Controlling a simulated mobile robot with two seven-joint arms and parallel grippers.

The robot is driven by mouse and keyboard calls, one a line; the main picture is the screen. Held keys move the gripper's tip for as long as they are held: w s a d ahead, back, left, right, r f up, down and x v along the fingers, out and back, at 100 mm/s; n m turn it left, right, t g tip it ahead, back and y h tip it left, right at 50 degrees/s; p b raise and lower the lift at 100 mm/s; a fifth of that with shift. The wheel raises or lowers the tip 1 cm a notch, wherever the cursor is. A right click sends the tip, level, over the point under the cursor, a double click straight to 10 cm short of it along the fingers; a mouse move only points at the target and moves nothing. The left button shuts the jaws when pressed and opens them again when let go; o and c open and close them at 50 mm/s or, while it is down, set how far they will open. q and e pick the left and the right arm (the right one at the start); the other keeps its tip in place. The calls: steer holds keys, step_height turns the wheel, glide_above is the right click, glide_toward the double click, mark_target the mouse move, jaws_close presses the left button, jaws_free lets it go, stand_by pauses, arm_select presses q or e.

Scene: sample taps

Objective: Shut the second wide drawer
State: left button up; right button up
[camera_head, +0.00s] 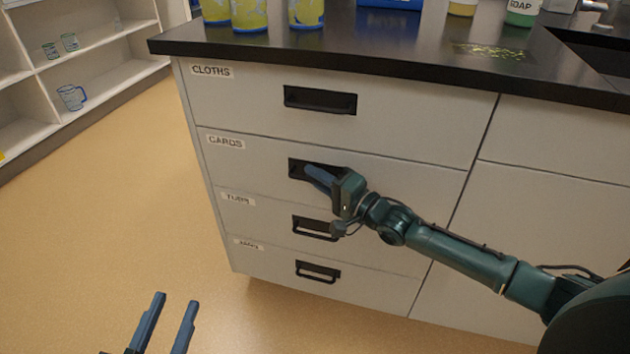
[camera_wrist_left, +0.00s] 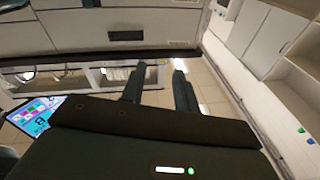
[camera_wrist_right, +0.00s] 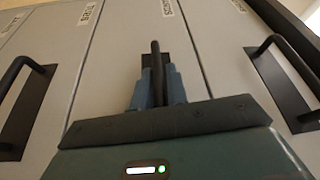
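The second wide drawer (camera_head: 255,162), labelled CARDS, is in the cabinet's left column, under the CLOTHS drawer. Its front looks level with the neighbouring fronts, and I see no clear gap. My right gripper (camera_head: 312,172) is at its black handle, covering part of it. In the right wrist view the two fingers lie close on either side of the handle bar (camera_wrist_right: 156,62), shut on it. My left gripper (camera_head: 177,298) is open and empty, low over the floor left of the cabinet; its spread fingers also show in the left wrist view (camera_wrist_left: 160,68).
The CLOTHS drawer (camera_head: 390,125) is above, and two more labelled drawers are below, all looking closed. Bottles and a soap container (camera_head: 523,12) stand on the dark countertop (camera_head: 400,55). Open shelves (camera_head: 105,85) stand at the left. Floor (camera_head: 120,220) in front is clear.

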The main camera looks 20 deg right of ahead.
steer(key=shift+o, duration=1.4)
steer(key=shift+s+a, duration=0.1)
arm_select(q)
steer(key=shift+s+f, duration=0.1)
arm_select(e)
steer(key=shift+o, duration=0.2)
